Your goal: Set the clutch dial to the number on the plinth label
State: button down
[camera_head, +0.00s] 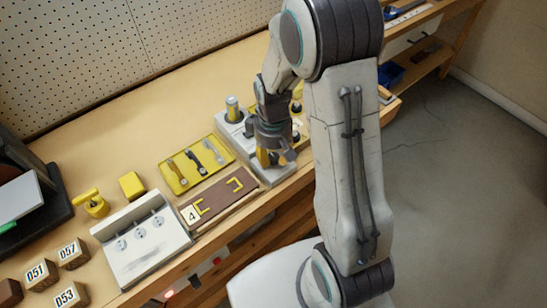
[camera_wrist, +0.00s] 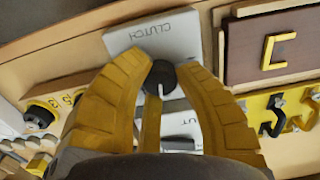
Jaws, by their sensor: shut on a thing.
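My gripper (camera_head: 268,160) is over the grey-white plinth (camera_head: 272,176) near the bench's front edge. In the wrist view its yellow fingers (camera_wrist: 163,72) are shut on the dark round clutch dial (camera_wrist: 161,76). A white mark on the dial points toward the picture's bottom. The grey face beside it reads CLUTCH (camera_wrist: 152,31). No dial numbers can be read; the fingers cover part of the face. A white label reading 4 (camera_head: 191,215) is at the left end of a brown block (camera_head: 214,202) with yellow bracket shapes.
A yellow tray (camera_head: 171,182) with hook-like tools lies behind the brown block. A light panel with several round knobs (camera_head: 145,250) stands to its left. Numbered blocks (camera_head: 70,296) and a yellow valve-like piece (camera_head: 92,204) are farther left.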

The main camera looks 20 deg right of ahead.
aim_at(273, 156)
jog(key=shift+f+n, duration=0.1)
jog(key=shift+n, duration=0.8)
jog(key=c, duration=1.2)
grip_release()
notch_tip(273, 156, up, 12)
